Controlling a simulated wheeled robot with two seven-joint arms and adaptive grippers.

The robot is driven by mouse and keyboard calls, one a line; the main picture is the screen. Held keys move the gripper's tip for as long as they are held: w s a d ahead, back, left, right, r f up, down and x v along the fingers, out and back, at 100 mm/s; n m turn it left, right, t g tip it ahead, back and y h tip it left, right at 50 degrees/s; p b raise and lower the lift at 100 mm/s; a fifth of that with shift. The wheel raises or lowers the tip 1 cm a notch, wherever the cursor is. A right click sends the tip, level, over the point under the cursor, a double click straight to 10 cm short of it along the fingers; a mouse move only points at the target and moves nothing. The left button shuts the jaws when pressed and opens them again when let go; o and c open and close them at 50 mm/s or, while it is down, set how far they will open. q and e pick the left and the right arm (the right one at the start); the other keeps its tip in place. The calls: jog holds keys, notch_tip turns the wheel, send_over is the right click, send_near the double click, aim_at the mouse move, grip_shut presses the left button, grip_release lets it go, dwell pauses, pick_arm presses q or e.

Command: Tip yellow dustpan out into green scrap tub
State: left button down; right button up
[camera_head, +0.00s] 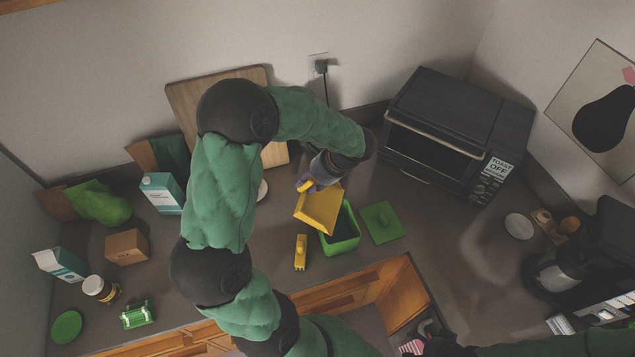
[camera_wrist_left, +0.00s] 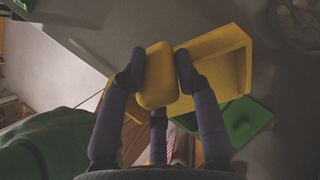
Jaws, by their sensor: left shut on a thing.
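The yellow dustpan (camera_head: 318,209) is held in the air by my left gripper (camera_head: 308,184), which is shut on its handle (camera_wrist_left: 158,76). In the head view the pan is tilted over the green scrap tub (camera_head: 343,244) and hides part of its opening. In the left wrist view the pan (camera_wrist_left: 222,62) lies to the right of the handle, with part of the green tub (camera_wrist_left: 188,122) below it. I cannot see any scraps in the pan. What lies in the tub is dark and cannot be made out.
A black toaster oven (camera_head: 455,130) is at the back right. Cartons, a jar and a brown box (camera_head: 127,246) stand at the left. An open drawer (camera_head: 400,290) is below.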

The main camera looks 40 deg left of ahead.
pick_arm(q)
jog(key=shift+s+a+f+t+h, duration=0.3)
jog(key=shift+a+h, duration=0.2)
jog(key=shift+h, duration=0.2)
jog(key=shift+s+a+f+t+h+p, duration=0.2)
jog(key=shift+s+a+t+h+p, duration=0.1)
jog(key=shift+a+h+p, duration=0.35)
jog(key=shift+s+a+f+t+h+p, duration=0.25)
jog(key=shift+a+f+t+h+p, duration=0.15)
jog(key=shift+p, duration=0.5)
jog(key=h+p, duration=0.1)
jog(key=p, duration=0.1)
jog(key=a+f+t+h+p, duration=0.1)
jog(key=p, duration=0.1)
jog(key=shift+s+a+f, duration=0.15)
jog(key=shift+s+f, duration=0.05)
jog(key=shift+s, duration=0.1)
jog(key=shift+f, duration=0.1)
